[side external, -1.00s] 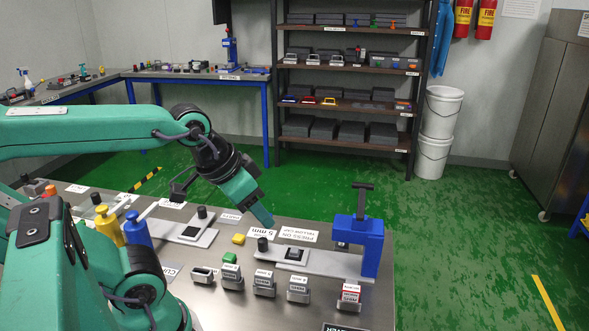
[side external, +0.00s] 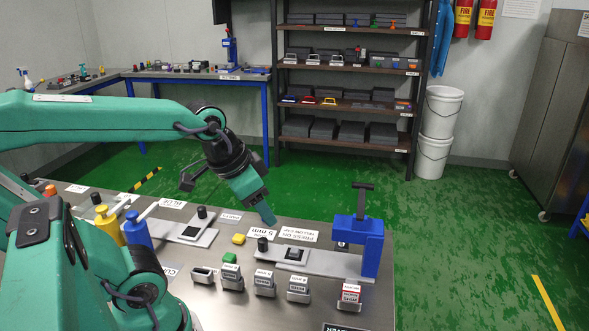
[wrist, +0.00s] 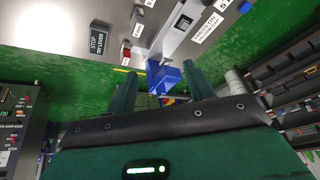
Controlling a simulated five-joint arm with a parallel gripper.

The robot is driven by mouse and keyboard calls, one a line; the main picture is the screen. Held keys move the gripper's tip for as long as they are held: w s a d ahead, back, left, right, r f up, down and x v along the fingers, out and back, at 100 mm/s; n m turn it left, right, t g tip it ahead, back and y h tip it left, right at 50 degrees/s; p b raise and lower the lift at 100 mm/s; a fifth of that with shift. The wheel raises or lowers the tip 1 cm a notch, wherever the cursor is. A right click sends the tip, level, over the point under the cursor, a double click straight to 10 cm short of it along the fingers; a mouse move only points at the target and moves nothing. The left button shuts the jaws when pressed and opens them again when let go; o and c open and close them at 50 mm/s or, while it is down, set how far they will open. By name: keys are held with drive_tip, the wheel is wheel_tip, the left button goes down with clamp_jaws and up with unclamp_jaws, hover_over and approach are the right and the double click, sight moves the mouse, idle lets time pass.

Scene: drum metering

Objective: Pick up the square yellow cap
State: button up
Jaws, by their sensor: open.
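The square yellow cap (side external: 239,239) lies on the metal bench in the side view, left of the "5 mm" label and behind a small green cap. It is not visible in the wrist view. My gripper (side external: 267,214) is above the bench, to the right of the yellow cap and higher in the picture. In the wrist view my gripper (wrist: 160,68) shows two green fingers spread apart with nothing between them. In the side view the fingers overlap.
A green cap (side external: 230,258) sits near the yellow one, with several grey labelled blocks in front. A plate with a black knob (side external: 263,245) and a blue press (side external: 358,240) stand to the right. Yellow (side external: 107,225) and blue (side external: 137,231) pump-like items stand left.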

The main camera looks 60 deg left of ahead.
drive_tip(key=w+a+f+m+g, duration=0.1)
drive_tip(key=w+a+f+m, duration=0.15)
drive_tip(key=a, duration=0.25)
drive_tip(key=w+a+f+m+g, duration=0.2)
drive_tip(key=a+f, duration=0.2)
drive_tip(key=a, duration=0.2)
drive_tip(key=m+g, duration=0.2)
drive_tip(key=m, duration=0.2)
hover_over(238, 237)
wheel_tip(238, 237, down, 10)
drive_tip(key=shift+a+r, duration=0.1)
drive_tip(key=shift+r, duration=0.1)
drive_tip(key=shift+m, duration=0.25)
drive_tip(key=shift+f, duration=0.1)
drive_tip(key=shift+f, duration=1.2)
drive_tip(key=shift+f, duration=2.6)
drive_tip(key=shift+c, duration=0.2)
drive_tip(key=c, duration=1)
